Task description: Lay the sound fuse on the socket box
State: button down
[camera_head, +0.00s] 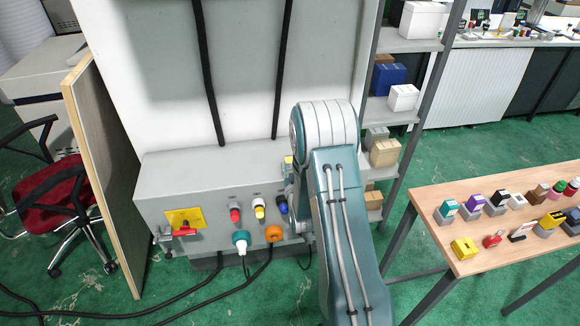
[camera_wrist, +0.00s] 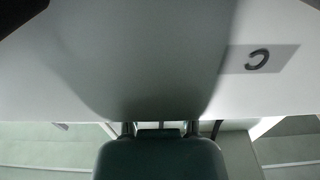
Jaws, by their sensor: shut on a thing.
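The socket box (camera_head: 165,172) is a long pale grey box with coloured fittings on its front, below a tall pale panel. My arm reaches to its right part and hides most of my gripper in the head view. A small yellow and pale piece (camera_head: 289,161) shows at the arm's left edge, over the box top; I cannot tell if it is the fuse. In the wrist view my gripper (camera_wrist: 159,128) is shut at the bottom edge, close to a pale surface with a "C" label (camera_wrist: 258,59). What it holds is mostly hidden behind the gripper body.
A wooden table (camera_head: 440,222) at the right carries several small coloured parts on blocks. A shelf rack (camera_head: 410,44) with boxes stands behind it. The box front has a red handle (camera_head: 180,232), a teal plug (camera_head: 240,239) and an orange plug (camera_head: 273,234) with cables. A board stands at the left.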

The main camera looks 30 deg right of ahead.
jog(key=shift+s+f, duration=0.1)
jog(key=shift+f, duration=0.3)
jog(key=shift+s+a+f, duration=0.1)
jog(key=shift+s+f, duration=0.05)
jog(key=shift+f, duration=0.25)
jog(key=shift+c, duration=1.7)
grip_release()
jog(key=v, duration=1.2)
jog(key=a+r+n+g+y, duration=0.1)
jog(key=a+r+g, duration=0.1)
jog(key=r, duration=0.3)
jog(key=w+a+r+g+y, duration=0.1)
jog(key=a+r+g, duration=0.15)
jog(key=r, duration=0.25)
jog(key=a+r+n+g+y, duration=0.1)
jog(key=a+r, duration=0.1)
jog(key=r, duration=0.4)
jog(key=s+a+r+g, duration=0.2)
jog(key=s, duration=0.5)
jog(key=s+a+r+g+y, duration=0.1)
jog(key=s+a+r+g, duration=0.1)
jog(key=s, duration=0.5)
jog(key=s+a+r+n+g+y, duration=0.1)
jog(key=s+a+r+g, duration=0.1)
jog(key=s+r, duration=0.2)
jog(key=s, duration=0.3)
jog(key=shift+s+a+r, duration=0.25)
jog(key=shift+s+a, duration=0.05)
